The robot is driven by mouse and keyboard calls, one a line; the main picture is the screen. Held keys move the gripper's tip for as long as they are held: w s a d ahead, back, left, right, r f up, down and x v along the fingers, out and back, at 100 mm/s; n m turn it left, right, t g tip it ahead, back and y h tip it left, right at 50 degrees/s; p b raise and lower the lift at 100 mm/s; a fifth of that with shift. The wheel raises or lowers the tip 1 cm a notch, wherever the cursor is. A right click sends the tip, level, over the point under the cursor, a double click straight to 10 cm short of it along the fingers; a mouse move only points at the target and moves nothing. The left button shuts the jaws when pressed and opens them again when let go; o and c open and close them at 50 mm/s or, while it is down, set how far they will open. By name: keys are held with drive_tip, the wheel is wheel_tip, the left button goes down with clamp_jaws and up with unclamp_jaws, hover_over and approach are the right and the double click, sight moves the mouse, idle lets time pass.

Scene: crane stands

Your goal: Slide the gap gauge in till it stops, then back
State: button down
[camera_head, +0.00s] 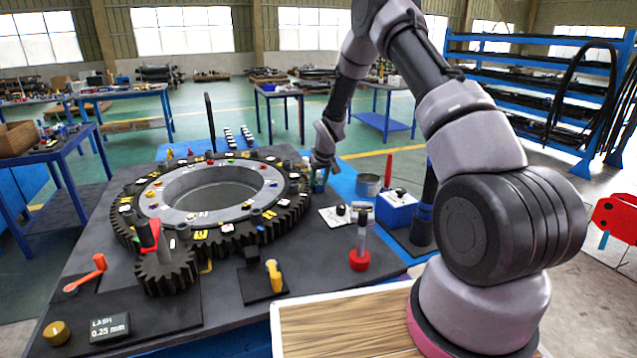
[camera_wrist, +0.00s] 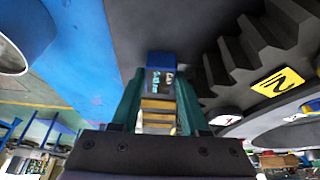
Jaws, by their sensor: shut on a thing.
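My gripper (camera_head: 319,182) is low beside the right edge of the large dark toothed ring (camera_head: 290,210). In the wrist view my gripper (camera_wrist: 161,92) has its two green fingers shut on a small block with a blue, lettered end and yellow bands, which appears to be the gap gauge (camera_wrist: 160,62). Its blue end points away from my wrist, close to the dark surface beside the ring's teeth (camera_wrist: 240,60). I cannot tell whether it touches anything. In the head view the gauge is too small to make out.
A small pinion (camera_head: 167,272) meshes at the ring's front left, near a red-handled lever (camera_head: 88,272) and a LASH display (camera_head: 109,327) reading 0.25 mm. A metal cup (camera_head: 368,185), blue box (camera_head: 396,212) and red-based tool (camera_head: 360,258) stand right of the ring.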

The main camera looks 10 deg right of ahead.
drive_tip(key=shift+w+d, duration=0.2)
drive_tip(key=shift+d, duration=0.8)
drive_tip(key=shift+w+d, duration=0.2)
drive_tip(key=shift+d, duration=0.75)
drive_tip(key=c, duration=0.7)
unclamp_jaws()
drive_tip(key=shift+d, duration=0.15)
drive_tip(key=shift+r, duration=0.1)
drive_tip(key=v, duration=1)
drive_tip(key=shift+s+r, duration=0.2)
drive_tip(key=shift+r, duration=0.1)
